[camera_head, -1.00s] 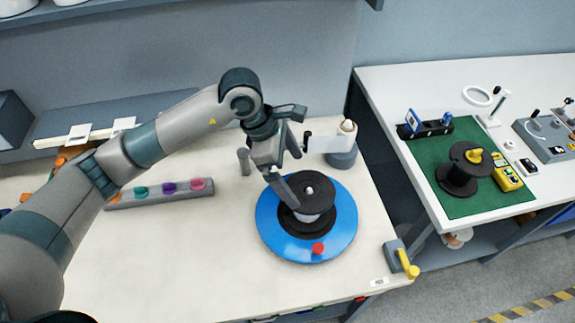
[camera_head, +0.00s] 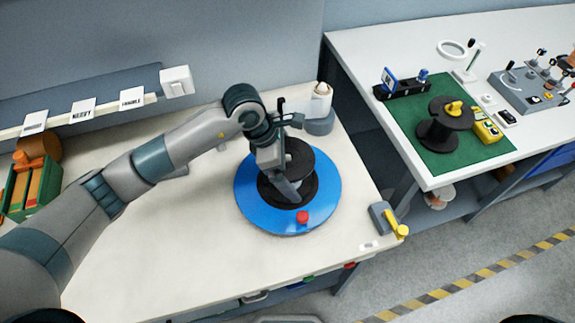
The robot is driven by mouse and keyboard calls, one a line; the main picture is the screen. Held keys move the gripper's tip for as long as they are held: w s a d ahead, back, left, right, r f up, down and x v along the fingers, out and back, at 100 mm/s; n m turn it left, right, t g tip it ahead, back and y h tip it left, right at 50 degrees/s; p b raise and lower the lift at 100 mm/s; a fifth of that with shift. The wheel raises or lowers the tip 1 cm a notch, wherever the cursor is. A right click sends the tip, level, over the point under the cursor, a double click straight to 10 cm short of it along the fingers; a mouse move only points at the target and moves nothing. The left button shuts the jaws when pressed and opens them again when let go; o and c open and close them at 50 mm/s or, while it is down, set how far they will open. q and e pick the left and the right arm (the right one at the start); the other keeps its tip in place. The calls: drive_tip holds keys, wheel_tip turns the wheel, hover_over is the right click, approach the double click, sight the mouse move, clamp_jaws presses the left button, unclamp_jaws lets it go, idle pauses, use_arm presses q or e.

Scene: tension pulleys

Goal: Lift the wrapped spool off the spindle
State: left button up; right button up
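The black spool (camera_head: 302,158) sits upright on the blue round turntable (camera_head: 325,215) on the left bench. Its upper flange is partly covered by my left gripper, and its wrapped middle and the spindle are mostly hidden. My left gripper (camera_head: 284,172) reaches down over the left side of the spool, with one finger low against or just in front of it. The other finger is hidden, so its opening cannot be told. My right gripper is not in view.
A red knob (camera_head: 302,217) stands on the turntable's front edge. A white roll on a grey base (camera_head: 320,122) stands close behind. A yellow-handled crank (camera_head: 390,220) is at the bench's right corner. Another black spool (camera_head: 443,125) stands on a green mat (camera_head: 470,152) on the right bench.

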sight(295, 157)
use_arm(q)
drive_tip(key=c, duration=1.2)
drive_tip(key=shift+r+p, duration=0.45)
drive_tip(key=shift+r, duration=1.3)
idle(0.5)
drive_tip(key=shift+b, duration=0.45)
drive_tip(key=shift+r, duration=0.2)
idle(0.6)
drive_tip(key=shift+r+p, duration=0.3)
drive_tip(key=shift+r, duration=1.25)
drive_tip(key=shift+r+b, duration=0.15)
drive_tip(key=shift+b, duration=0.3)
idle(0.5)
drive_tip(key=shift+r, duration=1.55)
